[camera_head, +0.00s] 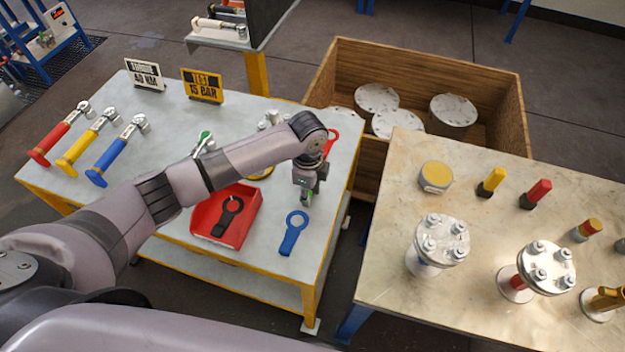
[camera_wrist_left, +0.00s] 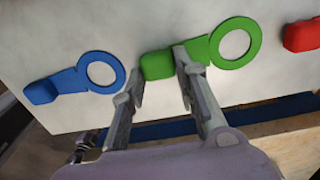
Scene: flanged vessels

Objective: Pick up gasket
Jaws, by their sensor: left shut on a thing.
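A green gasket (camera_wrist_left: 205,52), a flat ring with a block-like tab, shows in the left wrist view. My left gripper (camera_wrist_left: 160,70) is shut on its tab, with one finger on each side. In the head view my left gripper (camera_head: 307,196) points down at the right part of the grey table, and only a bit of green shows at its fingertips. A blue gasket (camera_head: 291,238) lies nearer the front edge; it also shows in the left wrist view (camera_wrist_left: 62,86). A red gasket (camera_head: 331,138) lies farther back, partly hidden by my arm. I cannot tell whether the green gasket touches the table.
A red tray (camera_head: 245,222) holds a black gasket (camera_head: 230,214). Red, yellow and blue tools (camera_head: 108,160) lie at the table's left. A wooden crate (camera_head: 440,62) stands behind. A second table (camera_head: 470,185) with flanged vessels (camera_head: 440,240) is to the right, across a gap.

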